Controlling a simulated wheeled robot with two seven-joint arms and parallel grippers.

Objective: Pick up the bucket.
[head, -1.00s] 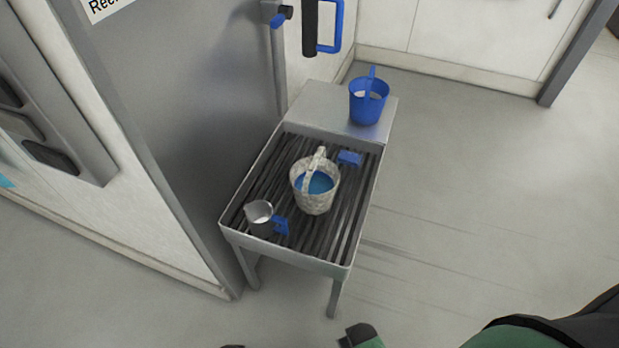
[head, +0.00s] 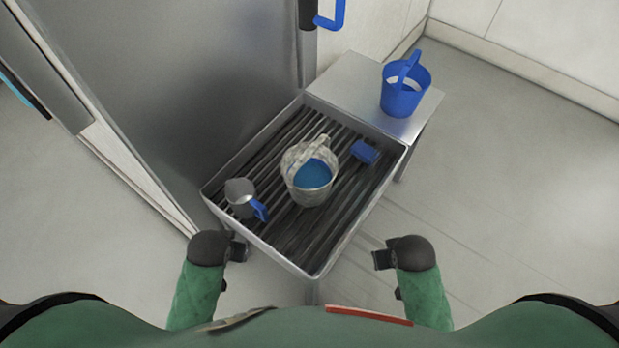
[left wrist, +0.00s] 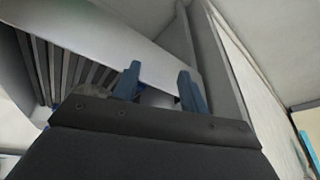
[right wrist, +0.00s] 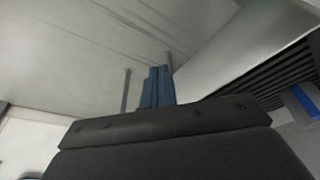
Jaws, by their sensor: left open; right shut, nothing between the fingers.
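A pale, mottled bucket (head: 312,196) with a raised handle and blue contents stands upright on the slatted steel stand (head: 213,208). A plain blue bucket (head: 404,100) with its handle up stands on the flat shelf behind. My left gripper (head: 238,251) is in front of the stand's near left side, apart from both buckets. In the left wrist view its blue fingers (left wrist: 158,85) are spread and empty. My right gripper (head: 382,259) is to the right of the stand's front corner. Its fingers (right wrist: 157,86) are together with nothing between them in the right wrist view.
A grey jug (head: 239,192) with a blue handle stands left of the mottled bucket on the slats. A blue block (head: 364,152) lies to its right. A grey door (head: 200,80) stands close behind the stand's left side. The floor at right (head: 500,180) is clear.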

